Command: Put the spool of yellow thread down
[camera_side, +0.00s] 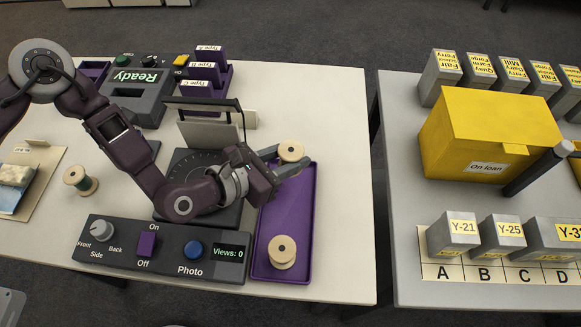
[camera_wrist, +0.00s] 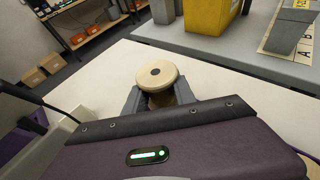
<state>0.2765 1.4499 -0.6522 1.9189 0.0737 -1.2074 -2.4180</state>
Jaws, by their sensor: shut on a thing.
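My gripper (camera_side: 288,162) is shut on a pale wooden spool (camera_side: 291,151), held above the far end of a purple tray (camera_side: 287,206). The spool's round end with a dark centre hole faces up in the wrist view (camera_wrist: 158,75); the fingers are on both sides of it. Its thread is mostly hidden by the flange and fingers, so I cannot tell its colour. A second spool (camera_side: 282,251) stands upright in the tray's near end, its thread colour unclear.
A control panel (camera_side: 160,250) with a knob, switch and blue button lies left of the tray. A dark turntable (camera_side: 178,165) sits under my arm. Table right of the tray (camera_side: 343,190) is clear. A second table holds a yellow box (camera_side: 480,140) and grey boxes.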

